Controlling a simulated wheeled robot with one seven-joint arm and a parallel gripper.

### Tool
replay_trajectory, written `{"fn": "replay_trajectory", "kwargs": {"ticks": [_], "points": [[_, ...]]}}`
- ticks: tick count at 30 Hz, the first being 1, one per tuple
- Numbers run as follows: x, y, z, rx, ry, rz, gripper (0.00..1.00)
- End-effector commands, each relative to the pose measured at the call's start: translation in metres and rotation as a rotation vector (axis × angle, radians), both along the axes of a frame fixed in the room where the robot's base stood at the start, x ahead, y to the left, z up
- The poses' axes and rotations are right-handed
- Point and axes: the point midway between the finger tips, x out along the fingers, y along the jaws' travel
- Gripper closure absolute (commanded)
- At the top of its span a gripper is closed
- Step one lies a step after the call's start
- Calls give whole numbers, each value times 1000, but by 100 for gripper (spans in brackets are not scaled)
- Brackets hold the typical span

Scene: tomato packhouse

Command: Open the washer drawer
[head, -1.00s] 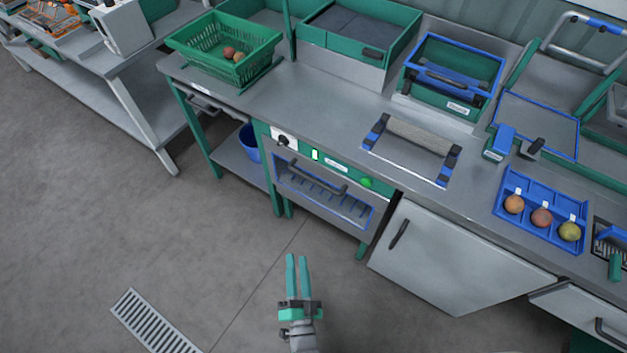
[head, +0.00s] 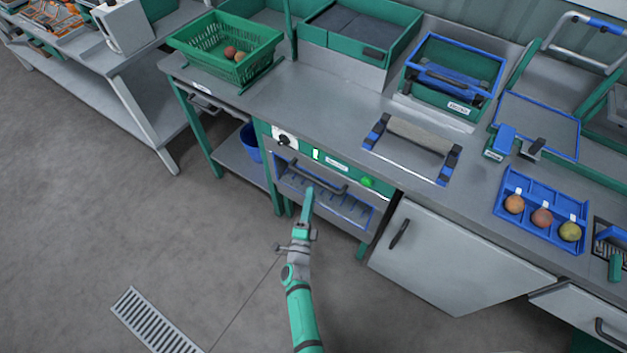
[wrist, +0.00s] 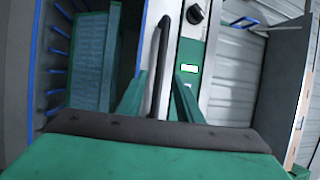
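The washer drawer (head: 352,213) is the blue-edged, see-through front under the counter, below a green control panel (head: 337,166). Its dark bar handle (head: 334,190) runs across the top of the front. The drawer looks shut. My gripper (head: 309,190) is at the drawer front by the handle, its fingertips overlapping it in the head view. In the wrist view my gripper (wrist: 158,95) has its two green fingers apart, with the dark handle (wrist: 162,60) running between them. Gaps show beside the handle, so the gripper does not appear closed on it.
A cabinet door with a dark handle (head: 399,234) is right of the washer. A blue bucket (head: 250,143) stands on the shelf to the left. The counter above holds a green basket (head: 205,52) and a blue tray (head: 517,225). The floor in front is clear, with a drain grate (head: 155,322).

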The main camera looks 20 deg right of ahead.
Motion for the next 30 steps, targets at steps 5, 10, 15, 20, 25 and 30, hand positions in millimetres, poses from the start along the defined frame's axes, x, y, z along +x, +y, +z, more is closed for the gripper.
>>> {"fn": "replay_trajectory", "kwargs": {"ticks": [5,10,15,20,25,30], "points": [[29,-16,7,0,-1,-1,68],[48,-27,10,-1,0,-1,68],[58,-33,12,0,1,-1,68],[60,-34,13,0,1,-1,68],[60,-34,13,0,1,0,68],[60,-34,13,0,1,0,100]]}}
